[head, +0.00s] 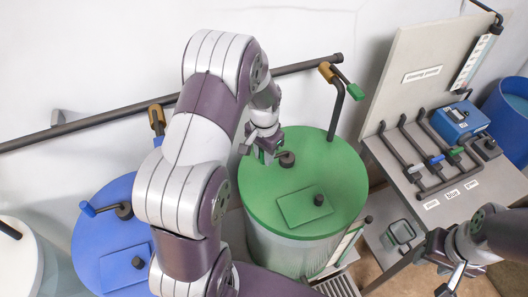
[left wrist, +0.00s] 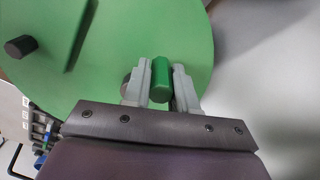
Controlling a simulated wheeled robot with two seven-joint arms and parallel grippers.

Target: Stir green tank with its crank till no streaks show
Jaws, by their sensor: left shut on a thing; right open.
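The green tank (head: 262,195) stands in the middle of the head view, its round green lid on top. A crank hub (head: 287,159) sits near the lid's back left. My left gripper (head: 264,156) is over the lid beside this hub. In the left wrist view its fingers are shut on the green crank handle (left wrist: 161,80), which stands between them. The lid hatch (head: 305,207) is closed, with a dark knob (head: 318,200). No streaks can be seen; the tank's inside is hidden by the lid. My right gripper (head: 450,280) is open and empty at the lower right.
A blue tank (head: 90,235) with its own crank stands left, partly behind my left arm; a white tank (head: 20,260) is further left. A pipe (head: 90,122) with valves runs along the wall. Right, a bench (head: 480,200) holds a manifold and a blue box (head: 460,122).

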